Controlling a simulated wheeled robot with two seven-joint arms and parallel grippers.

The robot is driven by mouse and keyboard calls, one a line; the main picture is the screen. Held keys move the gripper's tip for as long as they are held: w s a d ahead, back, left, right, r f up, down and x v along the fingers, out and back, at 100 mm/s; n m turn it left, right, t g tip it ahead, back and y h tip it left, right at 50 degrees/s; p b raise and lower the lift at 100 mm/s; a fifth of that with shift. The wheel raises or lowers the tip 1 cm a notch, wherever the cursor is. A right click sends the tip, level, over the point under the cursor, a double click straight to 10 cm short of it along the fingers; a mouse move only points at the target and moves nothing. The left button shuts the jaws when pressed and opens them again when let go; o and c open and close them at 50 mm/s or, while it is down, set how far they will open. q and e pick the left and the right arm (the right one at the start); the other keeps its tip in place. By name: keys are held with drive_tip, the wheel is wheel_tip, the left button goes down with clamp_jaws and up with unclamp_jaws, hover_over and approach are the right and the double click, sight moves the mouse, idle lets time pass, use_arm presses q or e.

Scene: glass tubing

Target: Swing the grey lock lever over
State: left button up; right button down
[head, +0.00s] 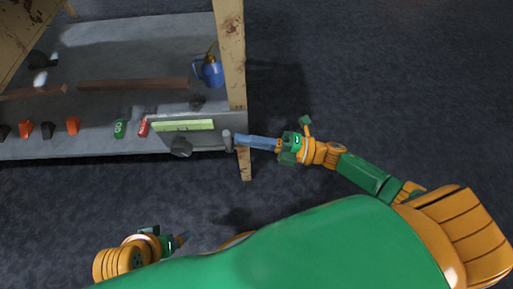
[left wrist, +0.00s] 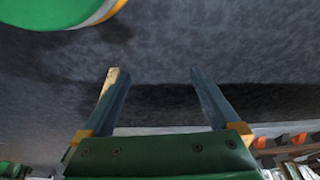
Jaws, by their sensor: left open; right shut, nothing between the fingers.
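The grey lock lever (head: 227,141) stands at the right end of a grey housing (head: 208,143) on the front edge of the bench, near the bench's right leg. My right gripper (head: 238,140) is shut and empty, with its blue-grey fingers pointing left. Its tips are right at the lever's right side; I cannot tell whether they touch it. My left gripper (head: 184,239) is low and near my body, away from the bench. In the left wrist view its two fingers (left wrist: 155,75) are spread apart over bare floor with nothing between them.
The housing carries a yellow-green strip (head: 184,125) and a dark knob (head: 181,148). A red can (head: 143,128), a green can (head: 120,128) and a blue oil can (head: 210,70) stand on the bench (head: 95,149). A worn post (head: 232,60) rises behind the lever. Floor right of it is clear.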

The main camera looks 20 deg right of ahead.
use_arm(q)
drive_tip(key=p+x, duration=0.1)
drive_tip(key=x, duration=0.1)
drive_tip(key=p+x, duration=0.1)
drive_tip(key=x, duration=0.2)
drive_tip(key=shift+s+f, duration=0.15)
drive_tip(key=shift+s, duration=0.05)
use_arm(e)
drive_tip(key=shift+w+a+r, duration=0.1)
drive_tip(key=shift+a+r, duration=0.3)
use_arm(q)
drive_tip(key=shift+f, duration=0.15)
